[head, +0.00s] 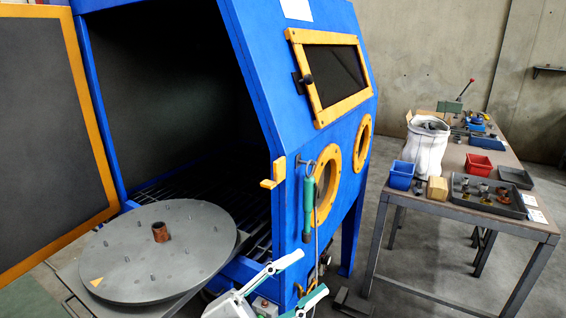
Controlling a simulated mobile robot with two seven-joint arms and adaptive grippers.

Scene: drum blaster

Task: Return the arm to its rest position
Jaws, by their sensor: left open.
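My left gripper (311,272) is at the bottom middle of the head view, in front of the blue blast cabinet (290,160). Its two white and green fingers are spread apart with nothing between them. Part of its arm shows at the lower edge. A round grey turntable (190,250) sits left of the gripper, outside the cabinet's opening. A small brown metal part (160,232) stands upright near the turntable's middle, apart from the gripper. My right gripper is not in the view.
The cabinet door (45,130) stands open at the left. A green-handled tool (309,205) hangs on the cabinet front, just above the gripper. A workbench (480,213) at the right holds a white sack (425,150), a blue bin (402,175), a red bin (478,165) and a tray (460,196) of parts.

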